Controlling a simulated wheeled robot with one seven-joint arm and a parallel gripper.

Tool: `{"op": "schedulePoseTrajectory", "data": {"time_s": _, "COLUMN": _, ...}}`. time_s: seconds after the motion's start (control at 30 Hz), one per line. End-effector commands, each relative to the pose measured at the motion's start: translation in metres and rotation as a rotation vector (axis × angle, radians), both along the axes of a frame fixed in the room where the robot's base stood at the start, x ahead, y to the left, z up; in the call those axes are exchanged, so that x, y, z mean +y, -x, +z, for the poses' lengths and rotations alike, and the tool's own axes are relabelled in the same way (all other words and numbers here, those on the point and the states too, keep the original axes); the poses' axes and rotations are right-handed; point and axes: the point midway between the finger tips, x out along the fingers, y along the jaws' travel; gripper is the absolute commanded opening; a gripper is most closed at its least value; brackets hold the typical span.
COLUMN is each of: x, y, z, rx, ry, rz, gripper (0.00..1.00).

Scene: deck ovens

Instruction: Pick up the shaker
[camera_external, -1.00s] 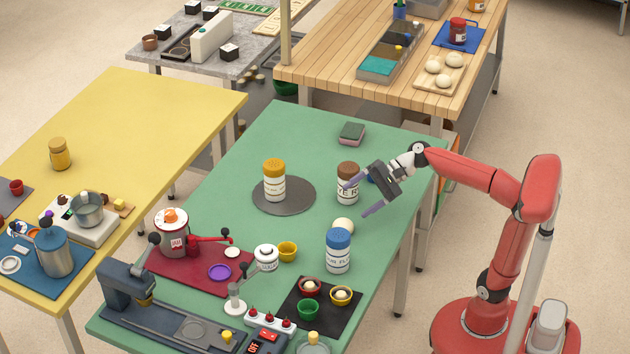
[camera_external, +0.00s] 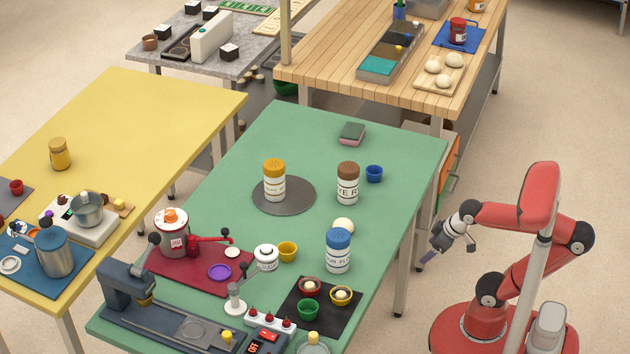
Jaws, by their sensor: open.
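Three white labelled shaker-like jars stand upright on the green table (camera_external: 300,130). One with an orange lid (camera_external: 274,181) stands on a round dark grey disc (camera_external: 309,206). One with a brown lid (camera_external: 348,184) is right of the disc. One with a blue lid (camera_external: 338,251) is nearer the front. I cannot tell which one the task means. My gripper (camera_external: 431,256) is open and empty, off the table's right edge, pointing down and left. It is apart from all the jars; one finger is partly hidden by the view angle.
A blue cup (camera_external: 374,174) is beside the brown-lidded jar, and a pale ball (camera_external: 343,227) lies behind the blue-lidded one. A black mat (camera_external: 325,322) with small bowls is at the front. A green-and-pink sponge (camera_external: 351,133) lies at the back. The table's right strip is mostly clear.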

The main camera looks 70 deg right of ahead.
Motion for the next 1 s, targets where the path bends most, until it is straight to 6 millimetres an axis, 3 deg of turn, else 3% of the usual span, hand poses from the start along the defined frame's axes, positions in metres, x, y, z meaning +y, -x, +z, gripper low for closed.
{"op": "schedulePoseTrajectory", "data": {"time_s": 0.13, "x": -0.002, "y": 0.007, "z": -0.018, "rx": 0.048, "ry": 0.006, "rz": 0.009, "gripper": 0.85}}
{"op": "schedulePoseTrajectory", "data": {"time_s": 0.57, "x": -0.002, "y": 0.006, "z": -0.012, "rx": 0.045, "ry": 0.005, "rz": 0.007, "gripper": 0.85}}
{"op": "schedulePoseTrajectory", "data": {"time_s": 0.67, "x": -0.002, "y": 0.005, "z": 0.014, "rx": 0.04, "ry": 0.005, "rz": 0.007, "gripper": 0.85}}
{"op": "schedulePoseTrajectory", "data": {"time_s": 0.73, "x": -0.001, "y": 0.005, "z": 0.047, "rx": 0.036, "ry": 0.005, "rz": 0.007, "gripper": 0.85}}
{"op": "schedulePoseTrajectory", "data": {"time_s": 1.0, "x": -0.001, "y": 0.004, "z": 0.203, "rx": 0.042, "ry": 0.005, "rz": 0.007, "gripper": 0.85}}
